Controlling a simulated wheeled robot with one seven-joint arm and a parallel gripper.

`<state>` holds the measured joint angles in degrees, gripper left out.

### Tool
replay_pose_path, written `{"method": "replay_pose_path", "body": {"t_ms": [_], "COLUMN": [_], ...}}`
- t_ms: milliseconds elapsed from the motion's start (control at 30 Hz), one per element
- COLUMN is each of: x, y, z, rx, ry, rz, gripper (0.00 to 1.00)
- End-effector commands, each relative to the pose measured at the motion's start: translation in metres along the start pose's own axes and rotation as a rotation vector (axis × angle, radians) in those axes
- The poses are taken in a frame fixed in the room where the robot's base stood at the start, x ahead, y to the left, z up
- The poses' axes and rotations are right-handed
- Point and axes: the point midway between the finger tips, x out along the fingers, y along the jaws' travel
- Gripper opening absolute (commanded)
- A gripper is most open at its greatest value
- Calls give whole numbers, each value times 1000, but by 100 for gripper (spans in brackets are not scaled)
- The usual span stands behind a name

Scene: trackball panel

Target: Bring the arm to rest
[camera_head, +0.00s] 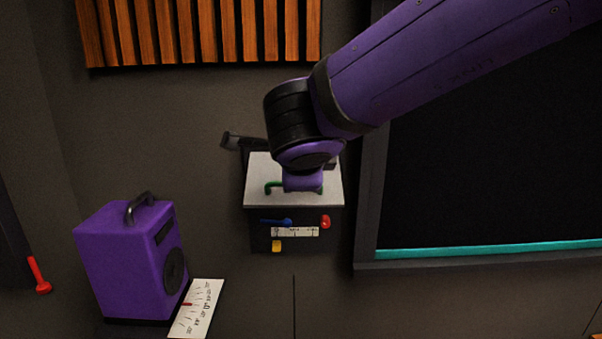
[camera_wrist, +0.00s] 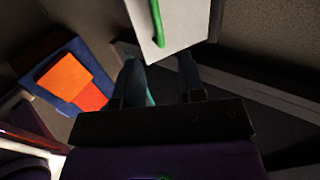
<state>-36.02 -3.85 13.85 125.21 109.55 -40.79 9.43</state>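My purple arm (camera_head: 440,70) reaches in from the upper right of the head view. Its wrist hangs in front of a box with a pale top plate (camera_head: 258,170), and my gripper's fingers are hidden there. In the wrist view my gripper (camera_wrist: 159,75) has its two dark fingers apart with no object clearly held between them. A teal strip (camera_wrist: 140,82) shows beside the left finger, seemingly in the background. The pale plate (camera_wrist: 190,18) with a green bar (camera_wrist: 157,22) lies beyond the fingertips; the fingers look clear of the bar.
The box front carries a blue lever (camera_head: 277,222), a red knob (camera_head: 325,221) and a yellow knob (camera_head: 276,246). A purple speaker-like box (camera_head: 120,265) and a scale card (camera_head: 197,308) stand left. A dark screen (camera_head: 490,150) is right. Wooden slats (camera_head: 200,30) hang above.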

Motion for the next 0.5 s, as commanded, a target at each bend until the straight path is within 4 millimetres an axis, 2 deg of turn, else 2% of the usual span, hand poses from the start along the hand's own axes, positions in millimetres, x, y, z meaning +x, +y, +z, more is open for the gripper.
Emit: {"method": "replay_pose_path", "body": {"t_ms": [367,500], "x": [-2,-5], "y": [-2,-20], "z": [-1,-12], "rx": [-3,-53], "ry": [-4,-57], "rz": [-6,-70], "gripper": [36,36]}}
